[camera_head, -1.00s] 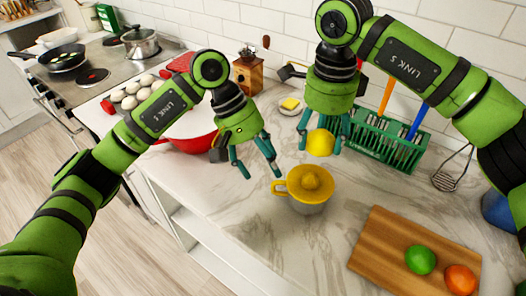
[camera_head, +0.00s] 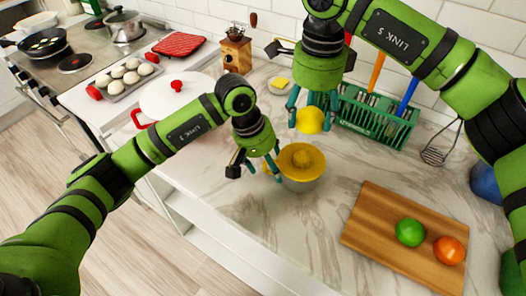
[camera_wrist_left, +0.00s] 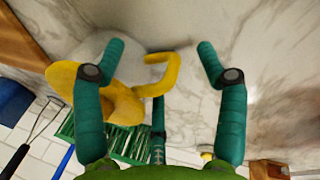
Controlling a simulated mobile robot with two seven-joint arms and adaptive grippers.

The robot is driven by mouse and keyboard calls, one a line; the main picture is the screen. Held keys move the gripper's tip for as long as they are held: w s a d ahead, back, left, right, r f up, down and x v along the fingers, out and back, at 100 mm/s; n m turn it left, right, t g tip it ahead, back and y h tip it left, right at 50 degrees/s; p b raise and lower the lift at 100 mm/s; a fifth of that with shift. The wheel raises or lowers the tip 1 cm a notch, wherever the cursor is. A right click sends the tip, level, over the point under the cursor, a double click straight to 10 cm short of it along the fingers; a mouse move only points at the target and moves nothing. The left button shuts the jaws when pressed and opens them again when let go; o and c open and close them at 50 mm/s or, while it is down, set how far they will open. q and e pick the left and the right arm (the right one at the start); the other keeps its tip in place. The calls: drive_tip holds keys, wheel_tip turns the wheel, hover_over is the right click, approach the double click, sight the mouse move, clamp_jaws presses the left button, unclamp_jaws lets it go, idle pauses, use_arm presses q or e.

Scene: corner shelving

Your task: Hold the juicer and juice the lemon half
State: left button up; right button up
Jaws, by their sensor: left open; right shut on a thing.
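The juicer (camera_head: 302,162) stands on the marble counter, with a yellow reamer top and a pale cup below. My left gripper (camera_head: 264,174) is open at the juicer's left side, by its handle. In the left wrist view, the yellow handle (camera_wrist_left: 172,72) lies between the open fingers of my left gripper (camera_wrist_left: 160,62), and the juicer's yellow top (camera_wrist_left: 95,98) is to the left. My right gripper (camera_head: 310,116) is shut on the yellow lemon half (camera_head: 310,121) and holds it above the juicer, apart from it.
A cutting board (camera_head: 375,241) with a lime (camera_head: 410,232) and an orange (camera_head: 449,250) lies at the right. A green dish rack (camera_head: 370,125) stands behind. A white pot (camera_head: 170,98) with a red-knobbed lid is at the left. The counter in front of the juicer is clear.

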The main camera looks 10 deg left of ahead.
use_arm(q)
drive_tip(key=shift+d+f, duration=0.1)
drive_tip(key=shift+f, duration=0.3)
drive_tip(key=shift+c, duration=0.4)
clamp_jaws()
drive_tip(key=c, duration=0.7)
unclamp_jaws()
